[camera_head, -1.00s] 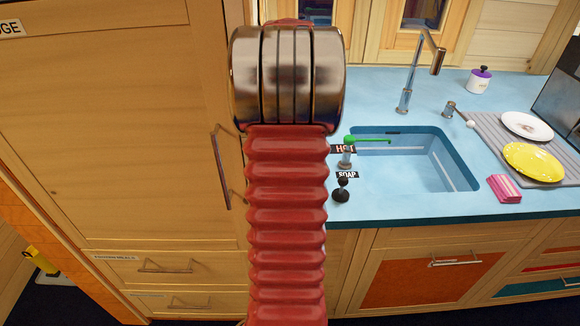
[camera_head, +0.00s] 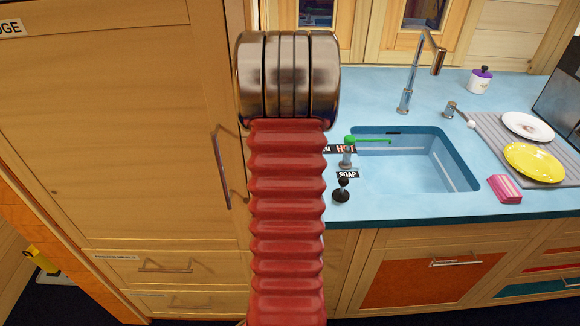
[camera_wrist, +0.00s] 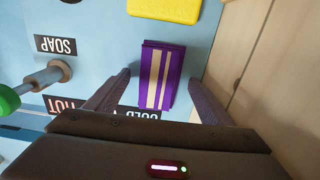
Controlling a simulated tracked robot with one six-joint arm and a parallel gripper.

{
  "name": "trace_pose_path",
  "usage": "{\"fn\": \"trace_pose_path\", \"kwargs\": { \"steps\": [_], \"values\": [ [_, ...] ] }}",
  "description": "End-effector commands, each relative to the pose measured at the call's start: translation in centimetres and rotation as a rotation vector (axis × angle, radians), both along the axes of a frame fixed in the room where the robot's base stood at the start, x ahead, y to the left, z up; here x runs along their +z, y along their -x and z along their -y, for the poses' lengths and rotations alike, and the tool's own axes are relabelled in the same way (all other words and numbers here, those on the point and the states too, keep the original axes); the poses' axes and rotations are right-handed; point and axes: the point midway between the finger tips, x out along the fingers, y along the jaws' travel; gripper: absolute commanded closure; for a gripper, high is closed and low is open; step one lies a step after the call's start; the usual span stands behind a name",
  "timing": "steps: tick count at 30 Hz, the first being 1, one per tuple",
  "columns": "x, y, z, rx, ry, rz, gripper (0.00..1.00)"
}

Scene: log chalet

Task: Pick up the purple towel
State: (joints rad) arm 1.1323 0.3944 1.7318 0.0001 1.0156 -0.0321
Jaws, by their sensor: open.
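The purple towel (camera_wrist: 148,75) is a small folded purple cloth with cream stripes, lying on the blue counter in the wrist view. My gripper (camera_wrist: 158,82) is open, with one finger to the left and one to the right of the towel. Both fingers appear apart from it; I cannot tell how far above the counter they are. In the head view my red arm crosses the middle, and neither the purple towel nor the gripper can be made out there.
A yellow item (camera_wrist: 165,8) lies just beyond the towel. A green-knobbed tap (camera_wrist: 8,100) and SOAP label (camera_wrist: 56,45) are left; a wooden panel (camera_wrist: 285,70) is right. The head view shows the sink (camera_head: 400,165), a pink striped cloth (camera_head: 503,189) and a yellow plate (camera_head: 533,162).

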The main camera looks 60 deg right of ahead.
Motion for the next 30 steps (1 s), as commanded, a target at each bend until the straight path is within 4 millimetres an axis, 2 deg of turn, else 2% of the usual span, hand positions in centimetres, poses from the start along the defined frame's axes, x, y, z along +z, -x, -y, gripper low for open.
{"fn": "trace_pose_path", "kwargs": {
  "steps": [17, 30],
  "values": [
    [-0.22, 0.08, -0.02, -0.001, 0.0, 0.0, 0.26],
    [-0.22, 0.08, 0.0, -0.001, 0.0, 0.0, 0.57]
  ]
}}
